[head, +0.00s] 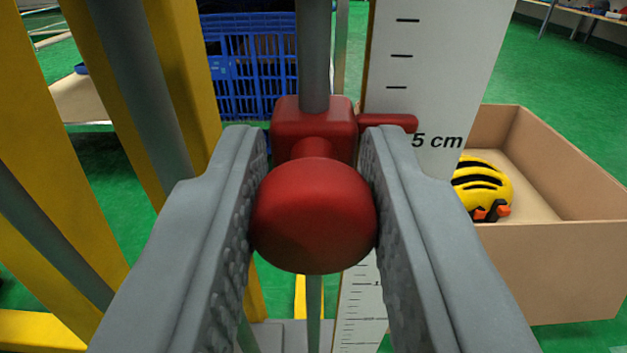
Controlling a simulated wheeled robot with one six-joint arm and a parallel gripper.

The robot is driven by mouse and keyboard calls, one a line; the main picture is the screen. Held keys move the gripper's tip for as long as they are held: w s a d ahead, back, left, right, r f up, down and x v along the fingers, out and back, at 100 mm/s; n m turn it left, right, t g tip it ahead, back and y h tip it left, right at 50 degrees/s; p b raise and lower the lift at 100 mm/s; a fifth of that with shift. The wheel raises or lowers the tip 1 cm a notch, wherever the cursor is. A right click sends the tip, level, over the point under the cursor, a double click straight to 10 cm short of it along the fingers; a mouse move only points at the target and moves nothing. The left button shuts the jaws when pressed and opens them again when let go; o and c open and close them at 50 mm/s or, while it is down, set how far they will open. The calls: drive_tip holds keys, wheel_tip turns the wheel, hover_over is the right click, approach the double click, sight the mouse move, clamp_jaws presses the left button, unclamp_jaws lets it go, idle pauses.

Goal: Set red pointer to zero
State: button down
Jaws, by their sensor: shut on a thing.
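The red pointer (388,123) is a red block (310,115) on a grey vertical rod (314,50), with a short bar reaching right over the scale. Its round red knob (314,215) faces me. My gripper (314,190) is shut on the knob, one finger on each side. The white scale board (430,60) stands right of the rod, with black tick marks and a "5 cm" label. The pointer's bar lies slightly above and left of that label. The scale continues below, partly hidden by my right finger. A zero mark cannot be made out.
Yellow posts (185,70) and grey bars (135,80) stand close on the left. A cardboard box (545,260) with a yellow-and-black helmet (482,188) is at the right. A blue crate (250,65) stands behind. The floor is green.

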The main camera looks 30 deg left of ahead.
drive_tip(key=c, duration=1.2)
unclamp_jaws()
drive_tip(key=v, duration=1.7)
drive_tip(key=shift+s, duration=0.2)
drive_tip(key=shift+d, duration=0.1)
drive_tip(key=shift+o, duration=0.2)
drive_tip(key=shift+v, duration=0.8)
drive_tip(key=x, duration=1.7)
drive_tip(key=shift+w, duration=0.2)
